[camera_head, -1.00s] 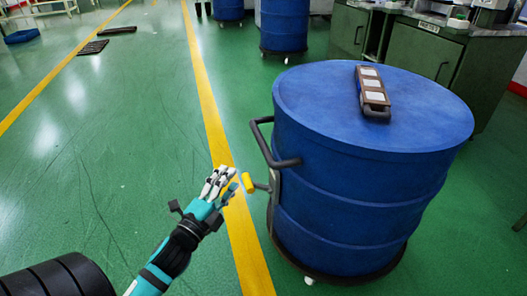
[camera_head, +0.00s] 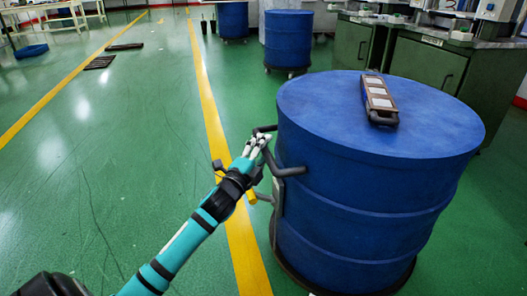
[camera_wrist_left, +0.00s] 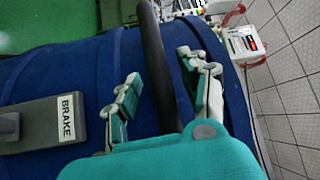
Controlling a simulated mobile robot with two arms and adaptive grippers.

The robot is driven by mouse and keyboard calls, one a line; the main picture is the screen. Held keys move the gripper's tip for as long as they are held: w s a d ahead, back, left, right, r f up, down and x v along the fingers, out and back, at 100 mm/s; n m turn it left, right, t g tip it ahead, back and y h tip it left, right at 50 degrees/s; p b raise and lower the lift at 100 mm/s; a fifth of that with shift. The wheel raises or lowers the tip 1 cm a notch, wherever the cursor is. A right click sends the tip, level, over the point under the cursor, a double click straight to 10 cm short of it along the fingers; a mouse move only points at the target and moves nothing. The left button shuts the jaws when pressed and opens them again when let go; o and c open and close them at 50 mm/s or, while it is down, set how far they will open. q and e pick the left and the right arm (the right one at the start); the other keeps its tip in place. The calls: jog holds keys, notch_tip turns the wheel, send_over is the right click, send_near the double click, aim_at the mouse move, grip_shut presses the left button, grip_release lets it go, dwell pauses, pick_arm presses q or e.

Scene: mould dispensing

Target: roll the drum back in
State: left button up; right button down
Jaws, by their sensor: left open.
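A large blue drum (camera_head: 370,190) stands upright on a low dark wheeled base at the right of the head view. A dark bent handle (camera_head: 290,171) sticks out from its left side, with a yellow-tipped lever (camera_head: 252,197) below it. My left gripper (camera_head: 257,145) is at the handle, partly covering it. In the left wrist view the open fingers (camera_wrist_left: 160,95) lie on either side of the dark handle bar (camera_wrist_left: 154,60), with the blue drum wall behind. A plate labelled BRAKE (camera_wrist_left: 66,118) shows at the left there. My right gripper is not in view.
A brown device with pale panels (camera_head: 379,99) lies on the drum lid. More blue drums (camera_head: 288,40) stand at the back. Green cabinets (camera_head: 430,65) stand behind the drum at right. The green floor left of the yellow line (camera_head: 215,130) is mostly clear.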

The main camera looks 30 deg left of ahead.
pick_arm(q)
jog(key=shift+w, duration=0.1)
grip_shut()
dwell(0.3)
